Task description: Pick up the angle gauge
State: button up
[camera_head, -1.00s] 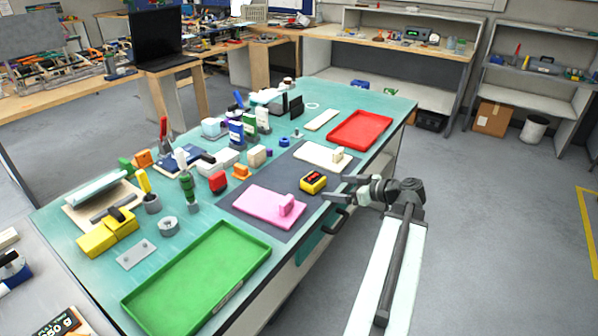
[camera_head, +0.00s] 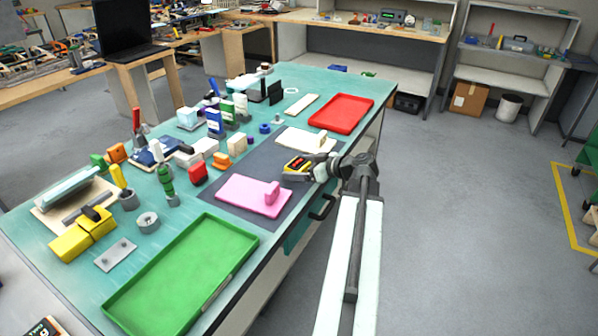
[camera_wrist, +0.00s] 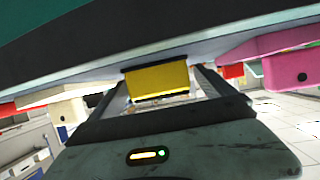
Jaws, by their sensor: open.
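The angle gauge is the yellow block with a dark and red top (camera_head: 298,167), on the dark mat between the pink piece and the cream piece. My gripper (camera_head: 312,171) is at its right side, with its fingers reaching around it. In the wrist view the yellow gauge (camera_wrist: 158,80) sits between the two open fingers. I cannot tell whether the fingers touch it. Part of the gauge is hidden by the gripper in the head view.
A pink piece (camera_head: 240,196) lies on the mat in front, and a cream piece (camera_head: 300,138) lies behind. A green tray (camera_head: 150,300) is at the near end of the table, a red tray (camera_head: 342,112) at the far end. Several tools and blocks crowd the left side.

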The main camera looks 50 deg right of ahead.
jog(key=shift+w+f, duration=0.25)
jog(key=shift+w, duration=0.2)
jog(key=shift+a+r, duration=0.1)
jog(key=c, duration=1.5)
jog(key=shift+c, duration=0.2)
